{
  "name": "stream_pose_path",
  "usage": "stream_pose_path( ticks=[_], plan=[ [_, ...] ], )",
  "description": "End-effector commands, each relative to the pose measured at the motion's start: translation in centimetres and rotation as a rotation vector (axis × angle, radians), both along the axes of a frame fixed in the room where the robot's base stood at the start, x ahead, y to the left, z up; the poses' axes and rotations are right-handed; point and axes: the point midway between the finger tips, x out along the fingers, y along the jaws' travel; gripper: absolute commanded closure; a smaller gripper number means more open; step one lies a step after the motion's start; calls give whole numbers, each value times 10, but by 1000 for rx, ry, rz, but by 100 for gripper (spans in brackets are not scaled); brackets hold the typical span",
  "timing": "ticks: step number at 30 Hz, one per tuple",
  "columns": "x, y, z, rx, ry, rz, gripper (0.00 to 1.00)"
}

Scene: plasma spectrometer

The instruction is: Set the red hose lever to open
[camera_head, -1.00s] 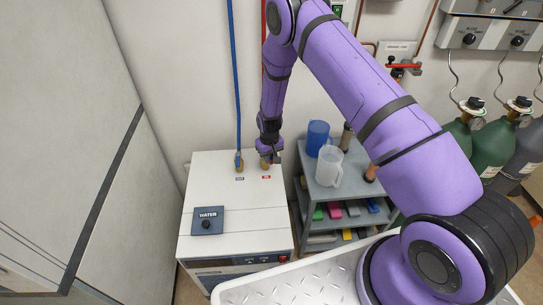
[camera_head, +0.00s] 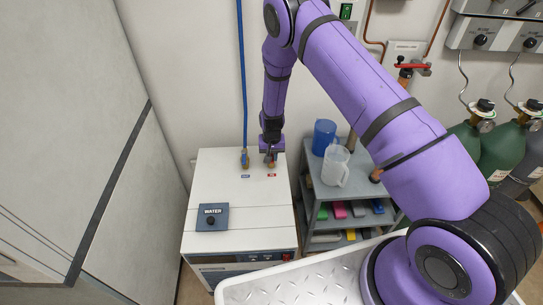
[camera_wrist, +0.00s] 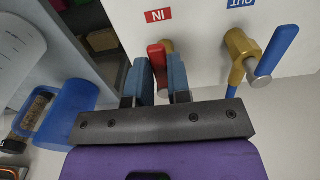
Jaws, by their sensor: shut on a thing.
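A brass fitting (camera_wrist: 167,46) shows just behind the lever, partly hidden.
A blue lever (camera_wrist: 277,50) on a brass valve (camera_wrist: 238,44) stands beside the OUT label. A grey shelf cart (camera_head: 345,195) with a blue pitcher (camera_head: 323,136) and a clear pitcher (camera_head: 335,166) stands close on the right.

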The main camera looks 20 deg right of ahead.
Motion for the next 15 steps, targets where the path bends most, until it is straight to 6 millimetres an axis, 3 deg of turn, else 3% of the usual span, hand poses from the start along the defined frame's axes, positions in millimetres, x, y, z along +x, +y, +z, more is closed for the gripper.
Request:
stream_pose_path(
  ticks=[5, 6, 9, 15],
  plan=[
    [-3, 3, -1, 3, 6, 1, 100],
    [-3, 3, -1, 3, 6, 1, 75],
    [-2, 3, -1, 2, 5, 1, 56],
    [-1, 1, 0, 2, 3, 1, 56]
  ],
)
